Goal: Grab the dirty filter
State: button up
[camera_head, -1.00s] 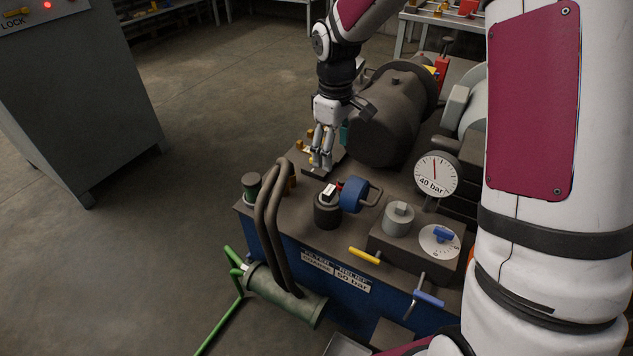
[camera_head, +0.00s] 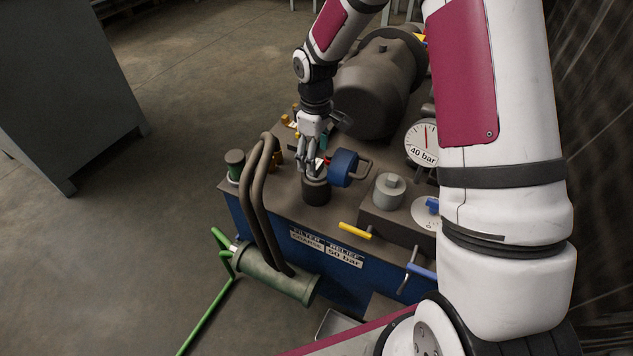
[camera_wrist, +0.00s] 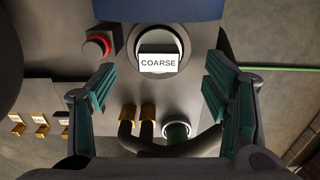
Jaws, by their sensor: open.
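A dark cylinder (camera_head: 316,192) stands upright on the machine top, below my gripper. In the wrist view its round opening holds a piece with a white label reading COARSE (camera_wrist: 158,63); I take this to be the filter, though dirt on it cannot be made out. My gripper (camera_head: 312,167) is open and points down just above it. In the wrist view the teal-padded fingers (camera_wrist: 160,72) stand to the left and right of the label, apart from it. In the head view the fingers partly hide the cylinder's top.
A blue round part with a handle (camera_head: 343,168) stands close to the right of the cylinder. Dark curved hoses (camera_head: 262,190) rise on the left. A pressure gauge (camera_head: 424,142) stands further right.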

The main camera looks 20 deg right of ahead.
aim_at(317, 164)
notch_tip(317, 164, down, 5)
jog(key=shift+d+r+b, duration=0.15)
jog(key=shift+r+b, duration=0.05)
jog(key=shift+b, duration=0.4)
jog(key=shift+r, duration=0.1)
grip_shut()
